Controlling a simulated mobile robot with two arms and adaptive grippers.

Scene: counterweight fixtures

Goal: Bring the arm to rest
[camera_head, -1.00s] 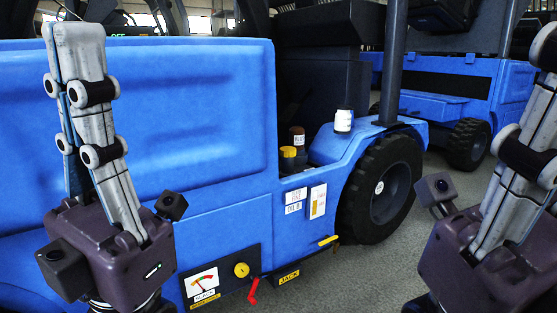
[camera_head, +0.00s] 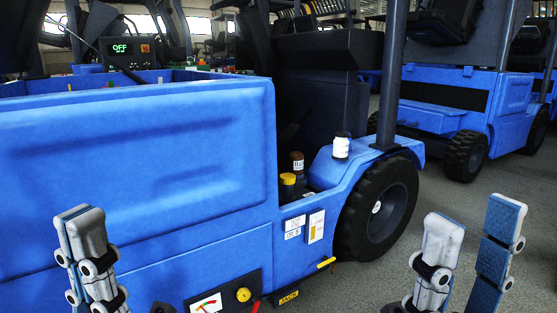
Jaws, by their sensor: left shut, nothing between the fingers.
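My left gripper (camera_head: 82,218) stands upright at the lower left in the head view, in front of the blue side panel of a truck (camera_head: 140,150). Its fingers are together and hold nothing. My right gripper (camera_head: 476,212) points up at the lower right, in front of the grey floor. Its two fingers stand apart with only floor seen between them. Neither gripper appears to touch anything. The rest of both arms lies below the picture edge.
The truck carries a display reading OFF (camera_head: 133,47), a yellow-capped bottle (camera_head: 287,186), a dark bottle (camera_head: 297,162) and a white-labelled jar (camera_head: 341,148). A gauge (camera_head: 206,304) is low on its side. Another blue truck (camera_head: 440,105) stands behind. Grey floor (camera_head: 400,265) lies open between.

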